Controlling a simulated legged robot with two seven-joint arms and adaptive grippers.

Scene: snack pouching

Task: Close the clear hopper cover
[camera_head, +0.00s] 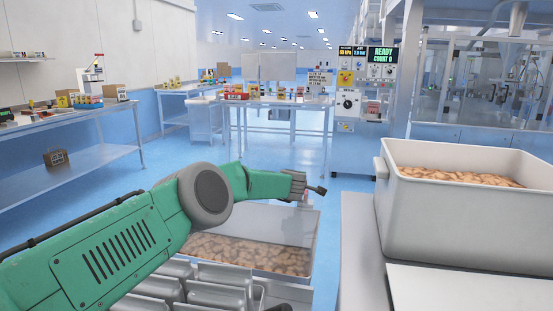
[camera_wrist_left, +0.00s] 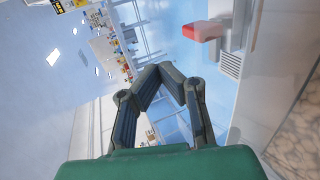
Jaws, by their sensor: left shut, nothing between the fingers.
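The hopper (camera_head: 248,252) is below and beyond my left arm, with brown snacks inside. A clear panel, apparently its cover, shows faintly at the hopper's back and right side (camera_head: 300,222); my arm hides much of it, and I cannot tell its exact tilt. My left gripper (camera_head: 320,189) is shut and empty, above the hopper's far right edge. In the left wrist view its fingertips (camera_wrist_left: 168,72) meet, and the hopper's wall and snacks (camera_wrist_left: 300,130) show at the right. A red-topped pale block (camera_wrist_left: 203,30) shows beyond the fingertips. My right gripper is not in view.
A grey bin of snacks (camera_head: 455,215) stands on the right on a white surface (camera_head: 480,285). Metal trays (camera_head: 205,285) are at the bottom. A control panel (camera_head: 365,85) reads READY, COUNT 0. Tables (camera_head: 285,103) stand farther back; blue floor (camera_head: 110,195) is open at left.

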